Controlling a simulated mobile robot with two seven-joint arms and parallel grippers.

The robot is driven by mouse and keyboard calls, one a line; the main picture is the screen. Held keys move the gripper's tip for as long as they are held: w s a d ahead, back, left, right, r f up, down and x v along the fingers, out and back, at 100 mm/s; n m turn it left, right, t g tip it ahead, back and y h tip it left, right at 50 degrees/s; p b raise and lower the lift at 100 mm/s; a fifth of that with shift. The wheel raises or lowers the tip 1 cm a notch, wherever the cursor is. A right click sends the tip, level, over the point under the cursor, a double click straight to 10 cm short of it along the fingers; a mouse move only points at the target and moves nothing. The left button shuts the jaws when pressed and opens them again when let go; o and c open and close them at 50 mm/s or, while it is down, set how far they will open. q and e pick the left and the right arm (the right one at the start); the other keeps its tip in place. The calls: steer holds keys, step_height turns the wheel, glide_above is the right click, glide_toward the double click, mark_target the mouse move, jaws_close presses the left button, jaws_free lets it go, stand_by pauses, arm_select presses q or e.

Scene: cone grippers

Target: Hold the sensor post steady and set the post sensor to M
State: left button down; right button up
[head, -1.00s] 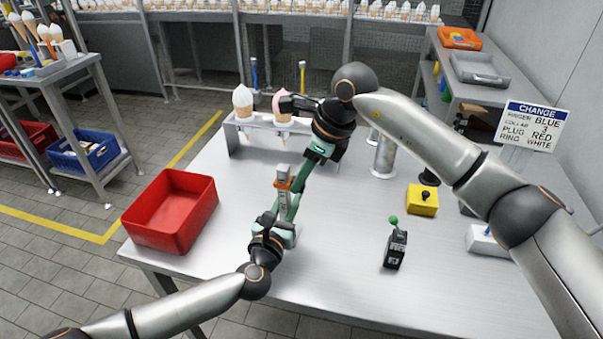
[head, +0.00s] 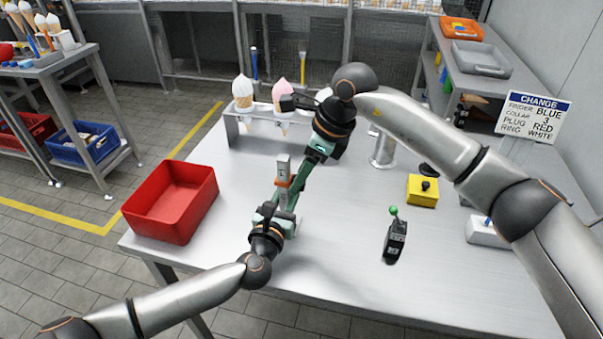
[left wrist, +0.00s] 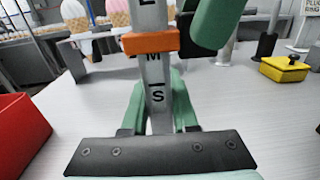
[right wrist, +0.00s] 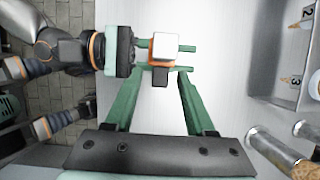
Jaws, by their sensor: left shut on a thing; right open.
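The grey sensor post (head: 283,166) stands upright on the table; its letters M and S show in the left wrist view (left wrist: 156,75), with part of an L above. The orange post sensor (left wrist: 150,42) is around the post just above the M, covering part of the scale between L and M. My left gripper (head: 274,214) is shut on the post low down, below the sensor. My right gripper (head: 296,186) is open, its green fingers reaching down to the sensor's height. In the right wrist view the post top (right wrist: 165,43) is just beyond its fingertips, with a dark block on the sensor's near side.
A red bin (head: 172,205) stands at the table's left. A rack of cones (head: 262,122) is behind the post. A green-knobbed box (head: 395,240) and a yellow box (head: 422,190) are at right. The table front is clear.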

steer(key=v, duration=1.1)
steer(key=shift+r, duration=0.25)
steer(key=shift+d, duration=0.15)
arm_select(q)
steer(key=c, duration=0.6)
jaws_free()
